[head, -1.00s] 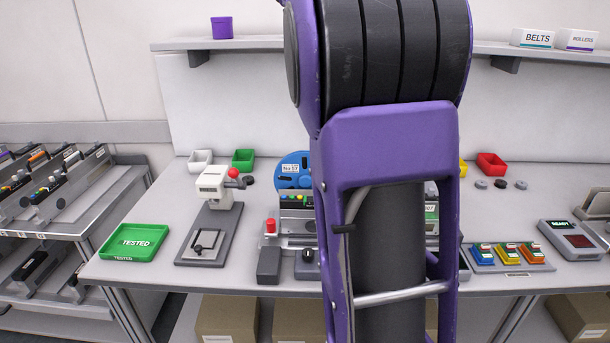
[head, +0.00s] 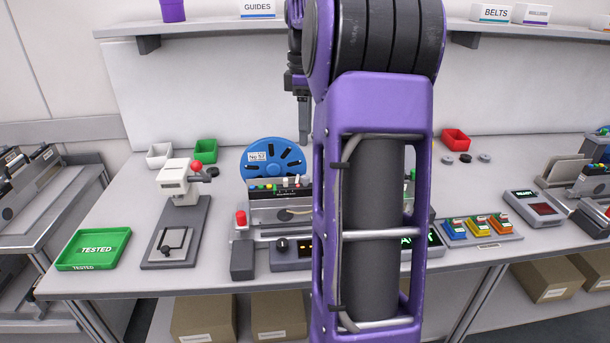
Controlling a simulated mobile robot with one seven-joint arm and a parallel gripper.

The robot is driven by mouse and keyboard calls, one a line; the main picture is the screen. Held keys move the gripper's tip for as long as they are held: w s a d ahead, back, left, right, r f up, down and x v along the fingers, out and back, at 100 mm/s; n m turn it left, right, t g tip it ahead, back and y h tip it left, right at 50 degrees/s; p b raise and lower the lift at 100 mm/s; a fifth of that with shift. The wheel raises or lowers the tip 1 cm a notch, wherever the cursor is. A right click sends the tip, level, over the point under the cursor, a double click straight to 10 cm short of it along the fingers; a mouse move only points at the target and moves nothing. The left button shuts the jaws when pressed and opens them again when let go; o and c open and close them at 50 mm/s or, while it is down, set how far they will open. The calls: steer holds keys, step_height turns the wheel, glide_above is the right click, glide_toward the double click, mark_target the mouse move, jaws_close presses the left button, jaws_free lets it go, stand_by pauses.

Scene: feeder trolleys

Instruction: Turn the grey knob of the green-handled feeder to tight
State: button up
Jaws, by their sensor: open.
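A grey feeder (head: 265,210) with a row of small coloured parts along its top sits in the fixture at the middle of the bench, below a blue reel (head: 262,160). My arm hides its right part. I cannot make out a green handle or the grey knob for certain. My gripper (head: 304,139) points down, above and behind the feeder in the picture, clear of the bench. It is open, partly hidden by my purple arm, and nothing shows between its fingers.
A white press (head: 178,185) and green TESTED tray (head: 93,248) stand left. Coloured blocks (head: 478,227) and a READY display (head: 535,206) are right. A shelf (head: 220,27) runs above.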

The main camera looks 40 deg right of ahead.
mark_target(305, 176)
step_height(305, 176, down, 11)
steer(key=shift+f+b, duration=0.1)
steer(key=shift+b, duration=0.9)
jaws_close()
